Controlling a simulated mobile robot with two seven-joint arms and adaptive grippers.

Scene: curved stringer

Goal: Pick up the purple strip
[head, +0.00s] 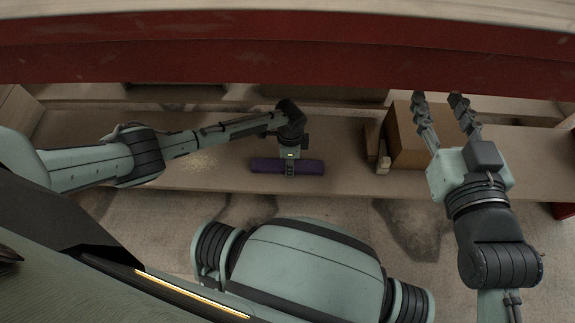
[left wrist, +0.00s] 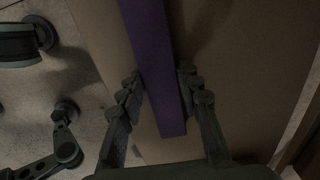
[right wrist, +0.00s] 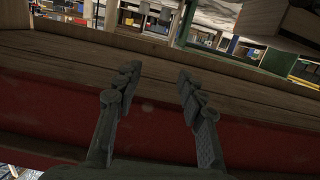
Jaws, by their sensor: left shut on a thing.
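The purple strip (head: 262,165) is a long narrow dark purple bar lying across the shelf board near its front edge in the head view. My left gripper (head: 290,168) reaches down over its middle. In the left wrist view the purple strip (left wrist: 160,60) runs between the two fingers of my left gripper (left wrist: 162,85), which are closed against its sides. Whether the strip is lifted off the board cannot be told. My right gripper (head: 438,98) is raised at the right with its fingers apart and nothing between them. It also shows open in the right wrist view (right wrist: 157,85).
A brown box (head: 408,140) stands on the shelf board (head: 350,185) right of the strip, with a small pale block (head: 384,165) by it. A red beam (head: 290,50) crosses the top of the head view, close to my right fingers.

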